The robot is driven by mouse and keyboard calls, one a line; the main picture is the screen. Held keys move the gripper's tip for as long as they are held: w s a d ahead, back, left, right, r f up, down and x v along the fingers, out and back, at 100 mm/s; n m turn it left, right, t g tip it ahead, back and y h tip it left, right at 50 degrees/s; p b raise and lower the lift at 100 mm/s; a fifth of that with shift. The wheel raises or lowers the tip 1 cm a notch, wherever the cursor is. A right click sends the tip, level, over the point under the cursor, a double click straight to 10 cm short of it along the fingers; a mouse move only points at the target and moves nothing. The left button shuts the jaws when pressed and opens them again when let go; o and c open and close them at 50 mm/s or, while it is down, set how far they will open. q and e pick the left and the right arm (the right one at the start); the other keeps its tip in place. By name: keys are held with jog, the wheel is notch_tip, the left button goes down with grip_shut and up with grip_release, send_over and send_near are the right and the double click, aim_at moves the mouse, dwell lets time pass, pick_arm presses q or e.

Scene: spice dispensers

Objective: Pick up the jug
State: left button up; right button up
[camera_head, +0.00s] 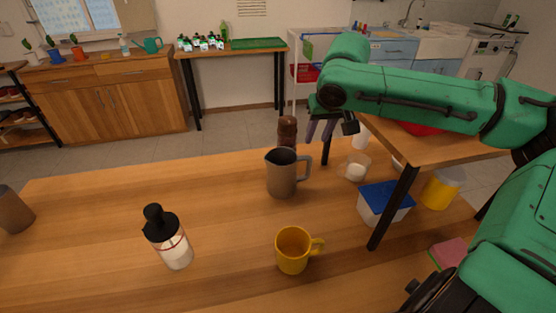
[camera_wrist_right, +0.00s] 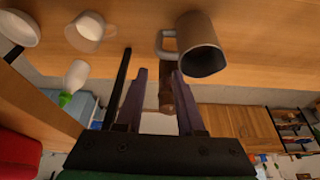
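The jug (camera_head: 282,177) is grey-brown with a dark open top and a handle on its right side; it stands upright on the wooden table. In the right wrist view the jug (camera_wrist_right: 203,45) appears upside down, its handle toward the gripper's centre line. My right gripper (camera_head: 321,131) hangs beyond and to the right of the jug, fingers downward and apart from it. In the right wrist view the two fingers (camera_wrist_right: 158,75) are spread with nothing held between them. My left gripper is not in view.
A brown mill (camera_head: 288,131) stands just behind the jug. A yellow mug (camera_head: 292,250) and a black-topped dispenser (camera_head: 168,238) stand in front. The table's left middle is clear.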

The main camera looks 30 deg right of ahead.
aim_at(311, 158)
jog(key=x, duration=1.3)
jog(key=shift+s+f, duration=0.25)
jog(key=shift+s, duration=0.05)
grip_shut()
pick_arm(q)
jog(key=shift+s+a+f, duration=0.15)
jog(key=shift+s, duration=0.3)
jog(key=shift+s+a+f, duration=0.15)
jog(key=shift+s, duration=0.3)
pick_arm(e)
jog(key=shift+r, duration=0.1)
jog(key=shift+r, duration=0.1)
